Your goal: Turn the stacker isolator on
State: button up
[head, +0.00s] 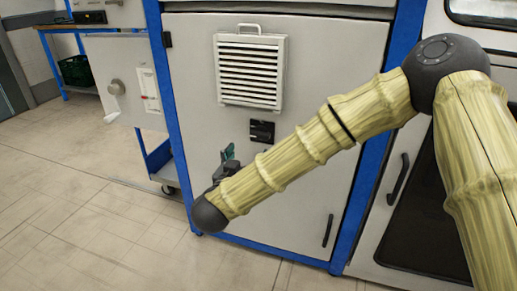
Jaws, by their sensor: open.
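A small black switch (262,131), which looks like the isolator, sits on the grey cabinet door below a louvred vent. It is too small to read its position or any label. My gripper (228,156) is dark with teal fingertips and is open. In the picture it is just left of and below the black switch, in front of the door, apart from the switch. Nothing shows between its fingers. My forearm crosses the door below the switch and hides part of the panel.
The grey cabinet door (320,75) has a blue frame, a white louvred vent (249,72) and a black handle (328,230). A grey box with a round knob (116,87) stands at left. A dark-windowed unit (425,215) is at right. The tiled floor (70,200) at left is clear.

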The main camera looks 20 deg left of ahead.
aim_at(259, 136)
jog(key=w+b, duration=0.1)
jog(key=w, duration=0.2)
jog(key=w+b, duration=0.1)
jog(key=w, duration=0.3)
jog(key=w+b, duration=0.1)
jog(key=w, duration=0.2)
jog(key=shift+w+r, duration=0.25)
jog(key=shift+w, duration=0.1)
jog(key=c, duration=1)
